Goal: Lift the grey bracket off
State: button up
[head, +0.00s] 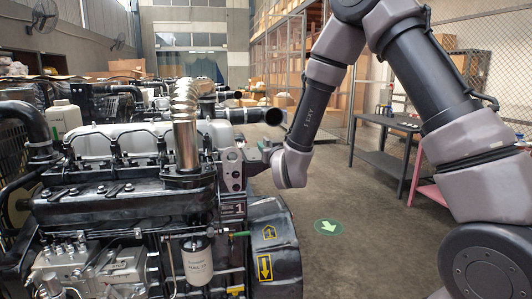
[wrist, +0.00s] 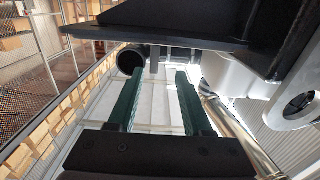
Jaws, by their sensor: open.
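The grey bracket (head: 232,171) is an upright plate with round holes, at the right end of the engine (head: 130,190), just right of the silver exhaust pipe (head: 186,125). My gripper (head: 256,156) is close to the right of it in the head view, its fingers mostly hidden there. In the wrist view my gripper (wrist: 157,74) shows two green fingers, spread apart with nothing between them. A pale grey part with a round hole (wrist: 289,108) lies right of the fingers there; I cannot tell whether it is the bracket.
A dark plate-like part (wrist: 190,30) crosses above the fingers in the wrist view. A large black round housing (head: 272,240) stands below the bracket. A grey workbench (head: 385,160) stands at the right.

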aim_at(266, 138)
jog(key=x, duration=0.6)
jog(key=shift+w+d+f, duration=0.15)
jog(key=shift+w+d, duration=0.2)
jog(key=shift+w, duration=0.05)
jog(key=shift+c, duration=0.3)
grip_shut()
dwell(0.8)
